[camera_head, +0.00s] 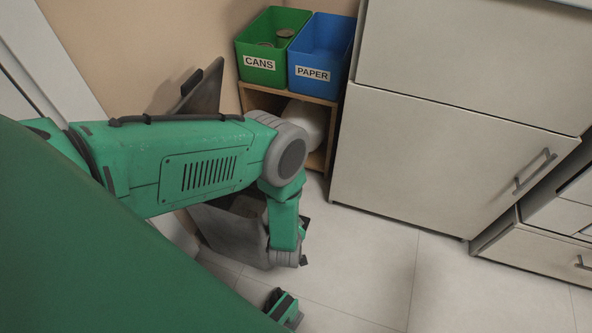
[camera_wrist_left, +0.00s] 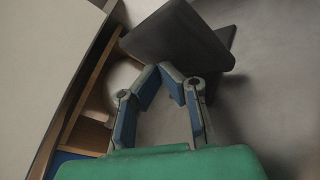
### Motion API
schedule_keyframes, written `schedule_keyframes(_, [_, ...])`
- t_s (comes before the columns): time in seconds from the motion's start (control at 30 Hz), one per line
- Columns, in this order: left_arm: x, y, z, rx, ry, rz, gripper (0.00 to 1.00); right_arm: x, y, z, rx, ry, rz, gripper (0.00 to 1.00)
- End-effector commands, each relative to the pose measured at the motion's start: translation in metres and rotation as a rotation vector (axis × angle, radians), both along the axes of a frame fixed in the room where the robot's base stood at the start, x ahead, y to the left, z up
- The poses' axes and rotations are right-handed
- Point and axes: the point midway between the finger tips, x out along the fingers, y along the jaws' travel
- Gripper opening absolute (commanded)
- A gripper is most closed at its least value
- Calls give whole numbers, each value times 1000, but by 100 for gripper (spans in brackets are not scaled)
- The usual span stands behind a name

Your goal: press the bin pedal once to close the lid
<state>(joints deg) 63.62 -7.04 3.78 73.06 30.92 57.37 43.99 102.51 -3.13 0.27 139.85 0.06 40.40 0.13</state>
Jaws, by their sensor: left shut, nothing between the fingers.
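The grey pedal bin (camera_head: 228,236) stands on the floor behind my left arm, which hides much of it. Its dark lid (camera_head: 203,98) is raised, standing up against the wall side above the arm. I cannot make out the pedal in either view. My left gripper (camera_wrist_left: 172,68) is shut and empty, its fingertips close together. In the left wrist view a dark grey part of the bin (camera_wrist_left: 178,36) shows beyond the fingertips; contact cannot be told. In the head view the left forearm hangs down in front of the bin, and its fingers are mostly hidden.
A green CANS box (camera_head: 262,62) and a blue PAPER box (camera_head: 318,72) stand on a wooden shelf (camera_head: 315,160) with a white round object (camera_head: 307,121) inside. A white cabinet (camera_head: 440,150) stands to the right. The tiled floor (camera_head: 380,265) in front is clear.

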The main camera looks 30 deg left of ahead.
Motion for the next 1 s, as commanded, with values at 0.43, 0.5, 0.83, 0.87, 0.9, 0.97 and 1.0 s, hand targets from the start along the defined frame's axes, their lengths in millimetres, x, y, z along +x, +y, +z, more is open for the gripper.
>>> schedule_keyframes(0.43, [0, 0, -2, 0, -1, -1, 0, 0, 0, 0, 0, 0, 0, 51])
schedule_keyframes(0.5, [0, 0, -3, -1, 0, -1, 0, 0, 0, 0, 0, 0, 0, 51])
schedule_keyframes(0.83, [0, -1, -8, -1, 1, -2, 0, 0, 0, 0, 0, 0, 0, 51])
schedule_keyframes(0.87, [0, -1, -8, -1, 1, -1, 0, 0, 0, 0, 0, 0, 0, 51])
schedule_keyframes(0.9, [0, -1, -8, -1, 1, -1, 0, 0, 0, 0, 0, 0, 0, 51])
schedule_keyframes(0.97, [0, -1, -9, -1, 1, -1, 0, 0, 0, 0, 0, 0, 0, 51])
schedule_keyframes(1.0, [0, -1, -10, -1, 1, -1, 0, 0, 0, 0, 0, 0, 0, 51])
